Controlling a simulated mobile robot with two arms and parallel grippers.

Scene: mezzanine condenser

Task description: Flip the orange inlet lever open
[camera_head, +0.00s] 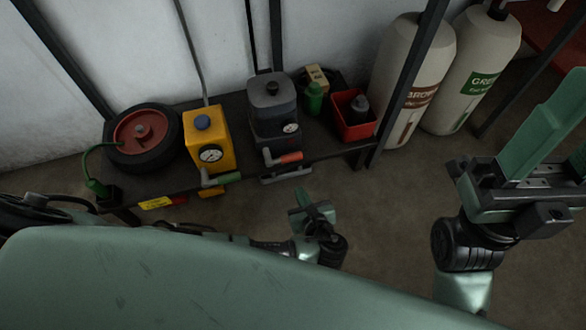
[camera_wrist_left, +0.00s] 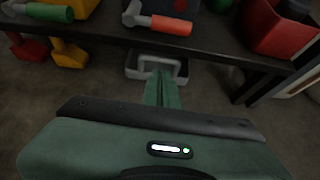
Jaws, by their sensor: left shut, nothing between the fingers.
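The orange lever (camera_head: 290,157) juts out to the right, roughly level, from a grey fitting at the front of the dark grey unit (camera_head: 272,105). It also shows at the top of the left wrist view (camera_wrist_left: 172,25). My left gripper (camera_head: 303,198) is shut and empty, below and in front of the shelf edge, apart from the lever. Its closed fingers (camera_wrist_left: 163,88) overlap a grey handle-like part (camera_wrist_left: 150,66) under the shelf in the wrist view; contact cannot be told. My right gripper (camera_head: 556,140) is at the right, fingers apart, empty, far from the lever.
A yellow unit (camera_head: 207,140) with a green lever (camera_head: 222,180) stands left of the dark grey one. A red bin (camera_head: 353,118) and green bottle (camera_head: 314,98) stand right. A dark post (camera_head: 407,85) and gas cylinders (camera_head: 412,65) are beyond. The floor in front is open.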

